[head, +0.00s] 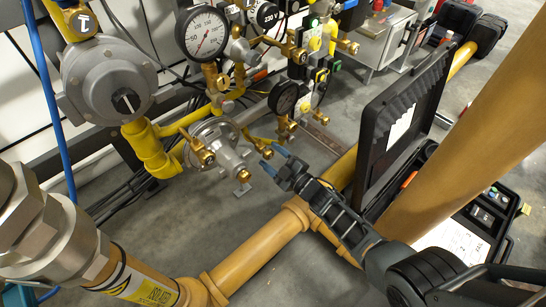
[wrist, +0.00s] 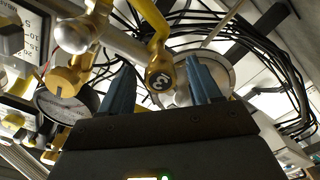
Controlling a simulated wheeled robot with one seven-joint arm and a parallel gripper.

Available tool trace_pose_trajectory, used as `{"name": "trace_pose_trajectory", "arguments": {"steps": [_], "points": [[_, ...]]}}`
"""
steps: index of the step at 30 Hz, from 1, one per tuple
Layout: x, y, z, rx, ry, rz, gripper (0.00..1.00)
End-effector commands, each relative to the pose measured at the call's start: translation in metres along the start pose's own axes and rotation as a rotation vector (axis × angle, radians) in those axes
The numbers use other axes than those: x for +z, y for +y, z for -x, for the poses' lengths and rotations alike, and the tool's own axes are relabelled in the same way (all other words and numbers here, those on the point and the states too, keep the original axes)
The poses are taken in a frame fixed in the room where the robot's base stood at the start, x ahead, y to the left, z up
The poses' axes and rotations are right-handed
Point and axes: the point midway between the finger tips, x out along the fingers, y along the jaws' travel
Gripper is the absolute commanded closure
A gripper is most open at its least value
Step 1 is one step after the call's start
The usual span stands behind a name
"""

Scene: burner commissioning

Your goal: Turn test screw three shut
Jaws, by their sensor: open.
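Test screw three is a brass fitting (wrist: 160,80) with a round end marked 3, seen in the wrist view. It appears between the two blue fingers of my gripper (wrist: 161,68), with a visible gap on each side. In the head view, my gripper (head: 274,160) is open just in front of a small brass screw end (head: 266,152) on the silver valve body (head: 216,142). The fingers look apart from the screw. How far they reach along it is hard to tell.
Pressure gauges (head: 203,33) and a grey regulator (head: 108,80) stand on the yellow pipework around. A thick tan pipe (head: 262,246) runs below my arm. An open black case (head: 403,125) stands to the right. Black cables (wrist: 285,75) hang behind the fitting.

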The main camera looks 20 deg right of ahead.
Motion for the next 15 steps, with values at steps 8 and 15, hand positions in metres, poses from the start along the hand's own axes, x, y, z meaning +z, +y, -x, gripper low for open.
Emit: {"name": "trace_pose_trajectory", "arguments": {"steps": [8, 15], "points": [[-0.001, 0.001, 0.004, 0.0, 0.0, 0.001, 0.37], [-0.002, 0.003, 0.04, 0.001, -0.004, -0.001, 0.37]]}}
